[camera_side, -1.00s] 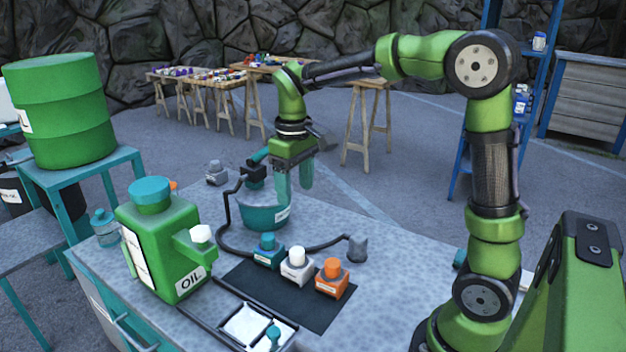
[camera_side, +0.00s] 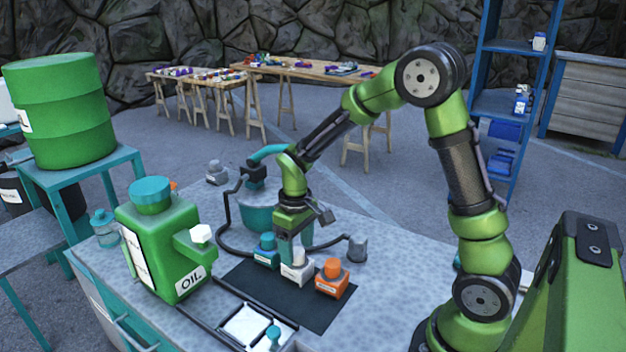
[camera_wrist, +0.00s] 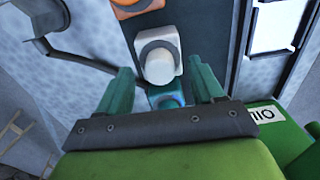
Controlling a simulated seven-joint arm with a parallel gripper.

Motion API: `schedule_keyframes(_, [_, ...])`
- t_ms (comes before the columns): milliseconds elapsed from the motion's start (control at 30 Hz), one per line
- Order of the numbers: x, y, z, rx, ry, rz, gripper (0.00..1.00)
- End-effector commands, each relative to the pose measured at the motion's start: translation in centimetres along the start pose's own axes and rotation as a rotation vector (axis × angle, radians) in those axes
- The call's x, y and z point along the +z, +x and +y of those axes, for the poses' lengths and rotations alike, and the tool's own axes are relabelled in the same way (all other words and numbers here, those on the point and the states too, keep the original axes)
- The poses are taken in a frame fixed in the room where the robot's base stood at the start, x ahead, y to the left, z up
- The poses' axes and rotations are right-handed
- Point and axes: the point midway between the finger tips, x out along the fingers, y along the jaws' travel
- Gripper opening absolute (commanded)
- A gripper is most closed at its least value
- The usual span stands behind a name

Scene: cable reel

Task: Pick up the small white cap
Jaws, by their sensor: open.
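A small white cap (camera_side: 299,257) tops a white bottle (camera_side: 297,274) that stands between a teal bottle (camera_side: 265,250) and an orange bottle (camera_side: 332,280). The wrist view shows the white cap (camera_wrist: 159,65) just beyond my fingertips, roughly centred between them. My gripper (camera_side: 293,246) is open, pointing down just over the white and teal bottles. The wrist view shows its two teal fingers (camera_wrist: 162,82) apart with nothing held.
The bottles stand on a dark mat (camera_side: 258,289). Behind my gripper is a teal pot (camera_side: 262,215) with a black hose curving around it to a grey fitting (camera_side: 357,249). A tray (camera_side: 245,325) lies in front. The tabletop right of the mat is clear.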

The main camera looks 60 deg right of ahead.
Motion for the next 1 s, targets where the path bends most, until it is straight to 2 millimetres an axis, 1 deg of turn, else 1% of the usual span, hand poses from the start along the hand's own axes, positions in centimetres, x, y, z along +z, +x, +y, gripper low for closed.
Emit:
schedule_keyframes(33, [0.05, 0.72, 0.02, 0.0, 0.0, -0.003, 0.67])
schedule_keyframes(100, [0.05, 1.25, 0.02, -0.001, 0.001, -0.002, 0.67])
schedule_keyframes(367, [0.0, 1.47, 0.03, 0.0, 0.001, 0.001, 0.67])
schedule_keyframes(467, [-0.01, 1.45, 0.04, 0.0, 0.001, 0.001, 0.53])
schedule_keyframes(700, [-0.01, 1.43, 0.04, 0.0, 0.001, 0.001, 0.16])
schedule_keyframes(767, [-0.02, 1.43, 0.04, 0.0, 0.001, 0.001, 0.08])
schedule_keyframes(1000, [-0.03, 1.37, 0.04, 0.0, 0.001, 0.001, 0.07])
